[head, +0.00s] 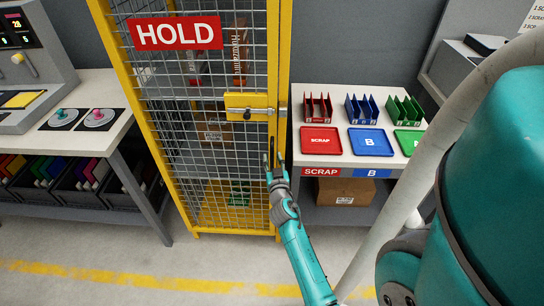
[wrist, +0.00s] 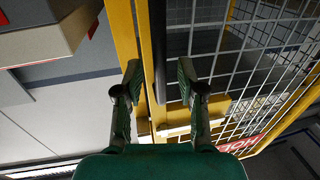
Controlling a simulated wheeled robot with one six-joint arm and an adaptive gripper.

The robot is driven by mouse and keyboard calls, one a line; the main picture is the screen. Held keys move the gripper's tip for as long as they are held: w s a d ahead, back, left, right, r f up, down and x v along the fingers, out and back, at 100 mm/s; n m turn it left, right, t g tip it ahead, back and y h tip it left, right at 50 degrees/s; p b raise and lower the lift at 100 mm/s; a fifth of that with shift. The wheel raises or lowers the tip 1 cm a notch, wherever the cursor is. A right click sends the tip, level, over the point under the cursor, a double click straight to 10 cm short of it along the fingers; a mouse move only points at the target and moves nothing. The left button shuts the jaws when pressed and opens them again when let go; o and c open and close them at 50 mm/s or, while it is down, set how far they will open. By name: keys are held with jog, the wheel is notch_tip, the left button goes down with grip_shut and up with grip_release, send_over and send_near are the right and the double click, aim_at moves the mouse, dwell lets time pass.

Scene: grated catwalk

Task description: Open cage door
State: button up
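The cage door (head: 200,125) is wire mesh in a yellow frame and looks closed. A yellow latch plate (head: 240,101) with a dark knob sits on its right side. Its metal end reaches toward the right post; I cannot tell whether it is engaged. The latch also shows in the wrist view (wrist: 176,115). A dark upright handle bar (wrist: 158,45) runs along the door's edge. My gripper (head: 272,157) is below the latch. In the wrist view my gripper (wrist: 160,75) is open, with one finger either side of the bar; contact is not clear.
A red HOLD sign (head: 175,33) hangs on the door. Boxes stand on shelves inside the cage. A table with a red tray (head: 321,140), a blue tray (head: 370,142) and coloured racks stands close on the right. A workbench (head: 95,90) stands left. The floor in front is clear.

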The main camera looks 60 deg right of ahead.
jog(key=shift+x, duration=1.05)
grip_shut()
